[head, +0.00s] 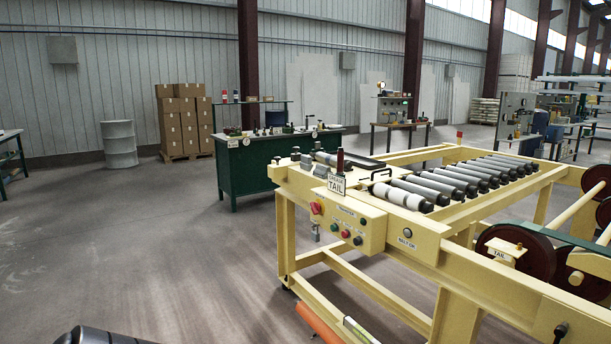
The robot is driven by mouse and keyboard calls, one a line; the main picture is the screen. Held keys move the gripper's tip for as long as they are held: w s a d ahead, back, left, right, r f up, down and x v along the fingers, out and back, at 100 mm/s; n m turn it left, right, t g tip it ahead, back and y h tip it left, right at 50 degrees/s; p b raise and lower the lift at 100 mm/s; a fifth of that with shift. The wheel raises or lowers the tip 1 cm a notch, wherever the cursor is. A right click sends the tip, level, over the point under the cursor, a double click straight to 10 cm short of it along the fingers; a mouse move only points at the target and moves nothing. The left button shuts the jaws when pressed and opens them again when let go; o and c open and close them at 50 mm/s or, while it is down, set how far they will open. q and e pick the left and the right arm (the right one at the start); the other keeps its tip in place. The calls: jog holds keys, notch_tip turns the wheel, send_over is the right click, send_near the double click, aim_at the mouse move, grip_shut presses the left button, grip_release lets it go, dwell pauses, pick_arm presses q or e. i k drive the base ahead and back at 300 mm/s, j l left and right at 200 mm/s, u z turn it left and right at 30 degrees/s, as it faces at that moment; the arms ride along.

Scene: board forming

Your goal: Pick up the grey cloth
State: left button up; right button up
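I cannot clearly make out a grey cloth in the head view. The green workbench (262,166) in the middle distance carries several small items, too small to tell apart. The yellow roller machine (400,221) has a dark flat plate (368,162) near its TAIL sign, and I see no clear cloth on it. Neither of my grippers shows. A dark rounded part at the bottom left edge seems to be mine.
The roller machine fills the right side, with grey rollers (439,187) on top. An orange tube (318,322) lies low at its front. Boxes on a pallet (184,125) and a grey drum (119,145) stand at the back left. The floor (130,240) at left is clear.

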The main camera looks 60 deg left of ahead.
aim_at(320, 171)
jog(key=u, duration=1.9)
